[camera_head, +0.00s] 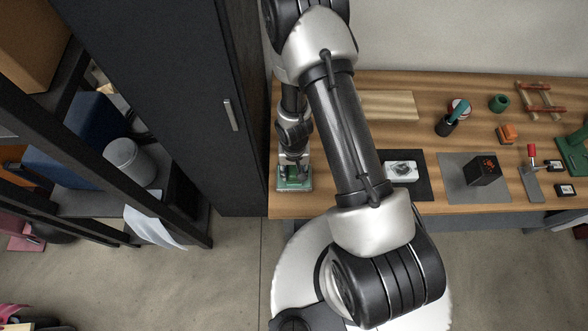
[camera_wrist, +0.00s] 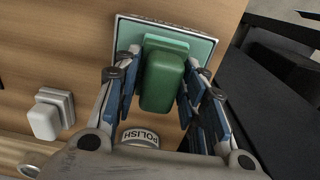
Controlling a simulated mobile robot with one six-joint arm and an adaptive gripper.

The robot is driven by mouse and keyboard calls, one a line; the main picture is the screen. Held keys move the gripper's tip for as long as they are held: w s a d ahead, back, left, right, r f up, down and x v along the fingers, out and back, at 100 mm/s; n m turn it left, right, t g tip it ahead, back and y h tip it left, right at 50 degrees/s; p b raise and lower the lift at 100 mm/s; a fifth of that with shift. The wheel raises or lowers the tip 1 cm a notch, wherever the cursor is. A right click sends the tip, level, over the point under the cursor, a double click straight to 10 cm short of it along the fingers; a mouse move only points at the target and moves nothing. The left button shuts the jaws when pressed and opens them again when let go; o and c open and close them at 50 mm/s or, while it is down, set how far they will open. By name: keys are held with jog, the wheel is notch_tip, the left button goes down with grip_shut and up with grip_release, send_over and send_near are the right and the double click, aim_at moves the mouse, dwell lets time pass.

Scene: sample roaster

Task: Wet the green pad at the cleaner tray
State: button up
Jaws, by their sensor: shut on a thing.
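The green pad (camera_wrist: 162,82) is a dark green block with a lighter green base. My gripper (camera_wrist: 157,88) is shut on it, one finger on each side, in the wrist view. The cleaner tray (camera_wrist: 124,34) is a shallow teal tray with a pale rim. The pad is over the tray in the wrist view; whether its base touches the tray floor I cannot tell. In the head view my gripper (camera_head: 293,166) points down at the tray (camera_head: 296,186) at the bench's left front corner; the pad there is mostly hidden.
A container marked POLISH (camera_wrist: 140,137) and a white block on a grey base (camera_wrist: 46,118) are near my gripper. A dark cabinet (camera_head: 215,110) stands left of the bench. A white box (camera_head: 402,170) and dark cube (camera_head: 483,170) lie on mats to the right.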

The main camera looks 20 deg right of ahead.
aim_at(294, 168)
notch_tip(294, 168, up, 7)
jog(key=p, duration=0.7)
dwell(0.3)
jog(key=shift+w, duration=0.1)
dwell(0.6)
